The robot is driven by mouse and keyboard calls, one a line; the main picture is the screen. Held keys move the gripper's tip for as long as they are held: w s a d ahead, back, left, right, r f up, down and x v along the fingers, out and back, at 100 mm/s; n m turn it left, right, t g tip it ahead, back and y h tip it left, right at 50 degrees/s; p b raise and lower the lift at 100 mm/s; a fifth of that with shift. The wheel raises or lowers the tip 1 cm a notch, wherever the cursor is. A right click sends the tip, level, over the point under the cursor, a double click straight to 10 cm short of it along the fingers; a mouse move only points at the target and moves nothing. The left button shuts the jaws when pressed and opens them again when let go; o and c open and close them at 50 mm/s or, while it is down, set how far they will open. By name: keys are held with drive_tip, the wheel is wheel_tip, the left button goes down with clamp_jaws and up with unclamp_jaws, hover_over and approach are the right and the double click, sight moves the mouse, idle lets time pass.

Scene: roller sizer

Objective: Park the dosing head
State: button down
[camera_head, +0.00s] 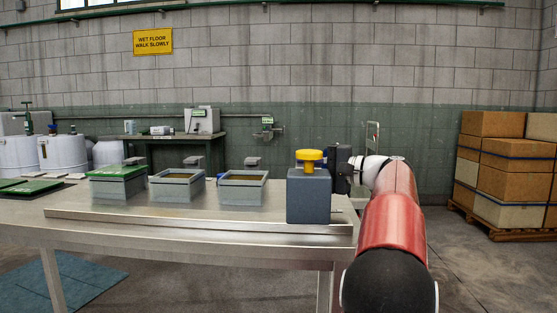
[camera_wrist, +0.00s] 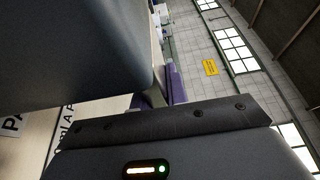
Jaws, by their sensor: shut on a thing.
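The dosing head (camera_head: 308,196) is a blue-grey block with a yellow knob (camera_head: 310,158) on top. It stands upright at the right end of the metal rail (camera_head: 200,222) along the table's front. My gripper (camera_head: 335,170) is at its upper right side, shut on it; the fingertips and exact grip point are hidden. In the wrist view a large grey body (camera_wrist: 75,50), seemingly the dosing head, fills the upper left, close to my gripper's dark bar (camera_wrist: 165,122).
Left of the dosing head stand three grey bins: an open one (camera_head: 243,201), another open one (camera_head: 176,199) and one with a green lid (camera_head: 118,198). Green-topped items (camera_head: 28,187) lie at the table's left. Boxes (camera_head: 515,165) are stacked on a pallet at the far right.

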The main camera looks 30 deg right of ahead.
sight(320, 166)
drive_tip(key=shift+s+d, duration=0.8)
drive_tip(key=shift+d, duration=0.3)
drive_tip(key=c, duration=1.4)
unclamp_jaws()
drive_tip(key=shift+d, duration=0.15)
drive_tip(key=shift+s, duration=0.15)
drive_tip(key=v, duration=0.7)
drive_tip(key=shift+s+d+p, duration=0.2)
drive_tip(key=shift+s+p, duration=0.1)
drive_tip(key=shift+p, duration=0.05)
